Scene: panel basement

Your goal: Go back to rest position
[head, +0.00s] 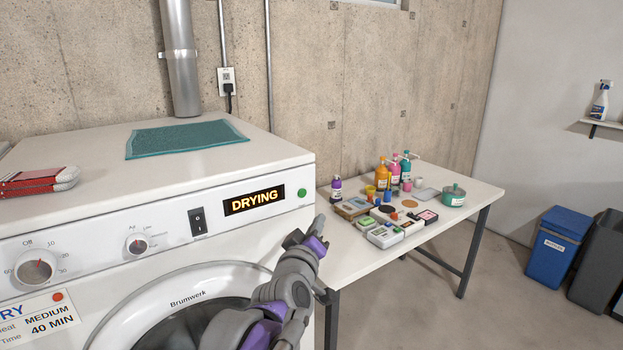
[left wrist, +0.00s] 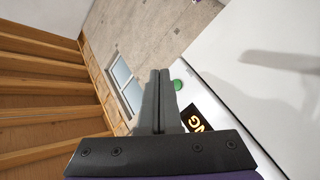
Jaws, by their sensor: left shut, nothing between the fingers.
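My left gripper (head: 306,236) is in front of the dryer's right front edge in the head view, close to the green button (head: 302,192). In the left wrist view its two fingers (left wrist: 159,75) are pressed together with nothing between them. The white dryer (head: 110,210) shows a lit display (head: 254,200) reading "DRYING". Its round door (head: 180,300) is partly hidden behind my left arm. The green button also shows in the left wrist view (left wrist: 177,85), just beside the fingertips; I cannot tell whether they touch it. My right gripper is in neither view.
A teal cloth (head: 187,138) and a red-and-white item (head: 38,181) lie on the dryer. Right of it, a white table (head: 460,178) holds bottles, small boxes and a green pot (head: 453,196). A blue bin (head: 556,247) stands farther right. The floor between is clear.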

